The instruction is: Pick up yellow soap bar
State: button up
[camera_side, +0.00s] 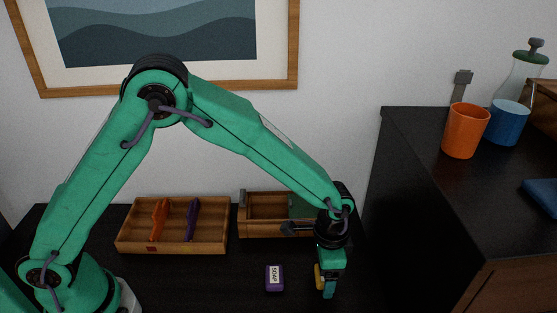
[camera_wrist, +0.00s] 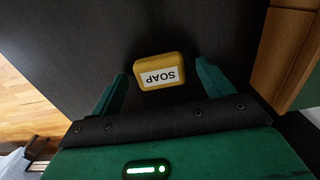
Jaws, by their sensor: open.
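The yellow soap bar (camera_wrist: 159,71) has a white label reading SOAP and lies on the dark desk. In the wrist view it sits between and slightly beyond the two green fingertips of my gripper (camera_wrist: 163,80). In the side view only a sliver of the yellow soap bar (camera_side: 318,276) shows at the left of my gripper (camera_side: 326,283), which hides the rest. My gripper is open, points down and is low over the desk. In the wrist view, dark desk shows between the soap and each finger.
A purple soap bar (camera_side: 274,278) lies on the desk left of my gripper. A wooden tray (camera_side: 131,238) holds an orange and a purple item. Another wooden box (camera_side: 262,228) stands behind the gripper. A tall dark cabinet (camera_side: 420,180) rises at right, with an orange cup (camera_side: 465,131) on top.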

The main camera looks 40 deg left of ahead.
jog(key=shift+c, duration=0.2)
jog(key=c, duration=1)
jog(key=shift+c, duration=0.2)
jog(key=shift+r, duration=0.1)
jog(key=shift+r, duration=0.85)
notch_tip(320, 180, up, 3)
jog(key=shift+f, duration=0.2)
jog(key=s+d+r, duration=0.5)
jog(key=s+r, duration=0.1)
jog(key=s, duration=0.4)
jog(key=shift+s+r, duration=0.25)
jog(key=shift+r, duration=0.05)
jog(key=shift+w, duration=0.15)
